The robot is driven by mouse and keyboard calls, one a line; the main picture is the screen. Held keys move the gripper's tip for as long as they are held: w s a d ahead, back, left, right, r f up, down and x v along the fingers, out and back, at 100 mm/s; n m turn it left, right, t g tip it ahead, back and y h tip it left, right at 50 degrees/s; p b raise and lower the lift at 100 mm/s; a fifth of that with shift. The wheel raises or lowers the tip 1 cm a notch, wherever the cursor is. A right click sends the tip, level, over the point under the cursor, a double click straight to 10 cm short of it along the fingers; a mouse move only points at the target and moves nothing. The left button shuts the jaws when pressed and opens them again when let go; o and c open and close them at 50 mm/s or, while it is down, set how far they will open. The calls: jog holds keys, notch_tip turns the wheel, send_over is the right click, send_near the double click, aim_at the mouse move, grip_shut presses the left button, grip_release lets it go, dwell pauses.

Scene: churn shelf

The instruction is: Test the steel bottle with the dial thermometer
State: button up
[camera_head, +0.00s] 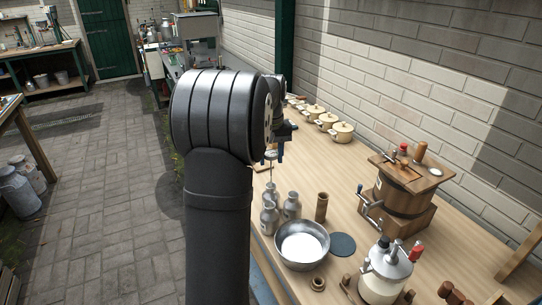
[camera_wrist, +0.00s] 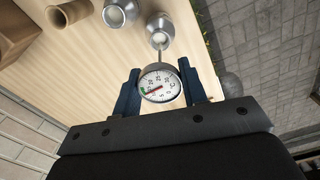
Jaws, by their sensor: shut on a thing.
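My gripper (camera_wrist: 160,84) is shut on the dial thermometer (camera_wrist: 160,82), whose round white face has a red needle and a small green zone. Its thin stem points away from the jaws, toward the mouth of a steel bottle (camera_wrist: 160,24) in the wrist view. I cannot tell whether the tip is inside the mouth or above it. In the head view my gripper (camera_head: 273,155) is partly hidden by my arm, with the stem hanging down over a small group of steel bottles (camera_head: 291,207). Another steel bottle (camera_wrist: 119,12) stands beside the first.
A steel bowl (camera_head: 302,245) with white contents, a brown wooden cup (camera_head: 321,207) and a dark round mat (camera_head: 343,245) lie near the bottles. A wooden churn (camera_head: 404,185) and a cream jar with a metal lid (camera_head: 385,272) stand right. Lidded pots (camera_head: 341,131) line the wall.

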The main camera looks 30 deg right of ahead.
aim_at(271, 183)
jog(key=shift+f, duration=5.35)
jog(key=o, duration=0.9)
jog(key=c, duration=0.4)
jog(key=shift+r, duration=0.2)
jog(key=shift+r, duration=2.4)
jog(key=o, duration=1)
